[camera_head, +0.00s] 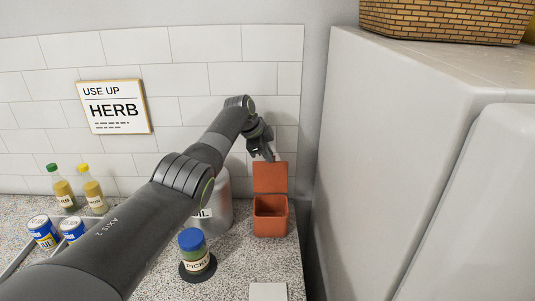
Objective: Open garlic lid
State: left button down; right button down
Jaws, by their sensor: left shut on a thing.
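A terracotta-coloured box (271,222), which I take to be the garlic box, stands near the right end of the speckled counter. Its lid (270,178) is swung up and stands about upright at the back, so the dark inside shows. My left gripper (269,157) is at the lid's top edge, shut on the lid; its fingertips are small and partly hidden. My right gripper is out of view.
A jar with a blue lid (193,250) stands in front, left of the box. A silvery canister (219,202) is partly behind my left arm. Bottles (63,190) and cans (43,231) stand at left. A white fridge-like cabinet (390,140) borders the right.

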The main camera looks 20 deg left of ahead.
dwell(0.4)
pick_arm(q)
jog(key=c, duration=1.6)
grip_release()
jog(key=shift+w, duration=0.15)
jog(key=shift+v, duration=0.85)
jog(key=b+v, duration=0.4)
jog(key=v, duration=1.1)
jog(key=shift+s+a+r, duration=0.15)
jog(key=shift+s+r, duration=0.1)
